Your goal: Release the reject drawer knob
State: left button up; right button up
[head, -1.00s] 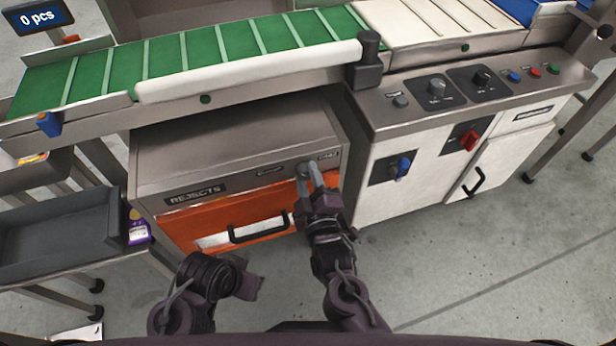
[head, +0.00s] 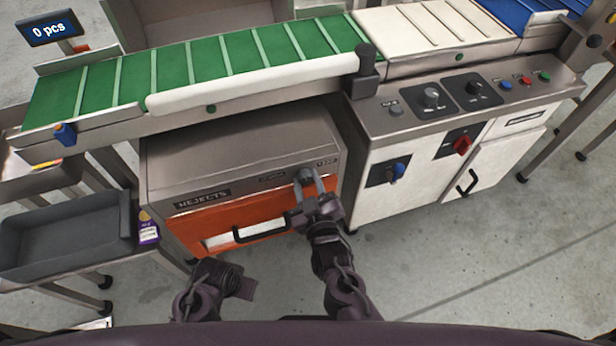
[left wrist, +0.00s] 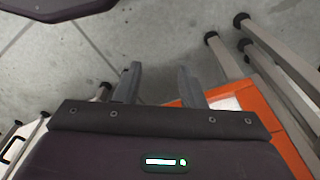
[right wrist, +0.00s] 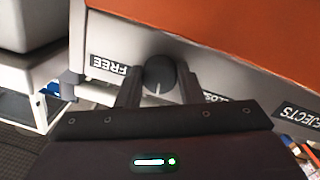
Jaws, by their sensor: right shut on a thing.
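The reject drawer knob (right wrist: 159,75) is a dark round knob on the grey strip above the orange drawer front. It also shows in the head view (head: 305,173), at the upper right of the drawer. My right gripper (head: 309,182) is shut on the knob, one finger on each side. In the right wrist view a FREE label (right wrist: 108,64) is left of the knob; a label on the right is partly hidden by a finger. The orange reject drawer (head: 190,227) looks closed. My left gripper (left wrist: 160,80) is open and empty, low in front of the drawer.
The drawer has a black handle (head: 259,232). A green conveyor (head: 200,68) runs above the reject cabinet. A white control cabinet (head: 420,175) stands to the right.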

jog(key=m+p, duration=0.2)
jog(key=m, duration=0.1)
jog(key=shift+r+m, duration=0.2)
jog(key=shift+m, duration=0.1)
jog(key=m+p, duration=0.2)
jog(key=m, duration=0.2)
jog(key=shift+g+y, duration=0.3)
jog(key=shift+y, duration=0.1)
pick_arm(q)
jog(key=s+a+f, duration=0.2)
jog(key=s+f, duration=0.1)
jog(key=f, duration=0.3)
jog(key=s+a+f+p, duration=0.1)
jog(key=s+f, duration=0.2)
jog(key=f, duration=0.3)
jog(key=shift+a+f, duration=0.35)
jog(key=shift+f, duration=0.05)
pick_arm(e)
jog(key=shift+f+m, duration=0.1)
jog(key=shift+m, duration=1.3)
pick_arm(q)
jog(key=shift+s+f, duration=0.1)
jog(key=shift+s, duration=0.05)
pick_arm(e)
jog(key=o, duration=1)
jog(key=shift+c, duration=0.2)
